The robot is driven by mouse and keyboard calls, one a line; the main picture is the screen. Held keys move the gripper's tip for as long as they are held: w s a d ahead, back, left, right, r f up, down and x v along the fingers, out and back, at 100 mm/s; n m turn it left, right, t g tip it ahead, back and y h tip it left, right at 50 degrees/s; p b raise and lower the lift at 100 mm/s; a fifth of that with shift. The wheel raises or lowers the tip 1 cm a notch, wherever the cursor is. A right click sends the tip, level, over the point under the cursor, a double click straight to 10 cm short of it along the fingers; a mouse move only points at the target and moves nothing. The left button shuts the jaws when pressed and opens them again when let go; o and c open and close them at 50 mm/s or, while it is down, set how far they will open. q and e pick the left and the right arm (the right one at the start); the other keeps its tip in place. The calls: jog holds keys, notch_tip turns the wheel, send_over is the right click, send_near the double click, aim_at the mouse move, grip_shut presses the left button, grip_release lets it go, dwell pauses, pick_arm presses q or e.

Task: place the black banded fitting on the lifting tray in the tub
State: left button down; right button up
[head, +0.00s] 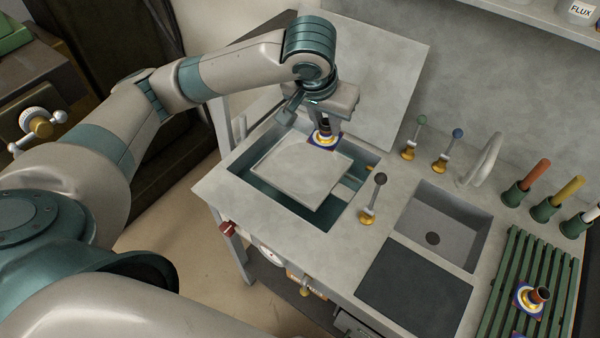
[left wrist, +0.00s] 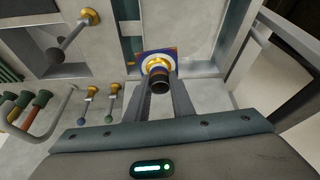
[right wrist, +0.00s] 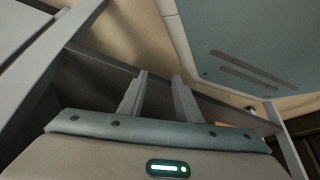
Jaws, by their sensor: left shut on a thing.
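The black banded fitting (head: 324,137) has a dark upright neck, a yellow and white collar and a blue square base. My left gripper (head: 325,122) is shut on its neck. In the left wrist view the fitting (left wrist: 158,67) sits between the fingertips. The lifting tray (head: 298,170) is a pale flat plate in the tub (head: 247,185). The fitting is at the tray's far edge; whether its base touches the tray I cannot tell. My right gripper (right wrist: 160,78) shows only in the right wrist view, open and empty, away from the fitting.
A dark-knobbed lever (head: 370,198) stands right of the tub. Two more levers (head: 410,140) and a tap (head: 485,160) stand behind the small sink (head: 440,215). Another fitting (head: 530,298) is on the green slatted rack (head: 500,285). Colored-handled tools stand at the far right.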

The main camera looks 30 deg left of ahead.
pick_arm(q)
jog(key=shift+f, duration=0.4)
pick_arm(e)
jog(key=shift+w+a+f, duration=0.1)
jog(key=shift+w+a, duration=0.15)
jog(key=shift+w, duration=0.25)
jog(key=shift+s, duration=0.15)
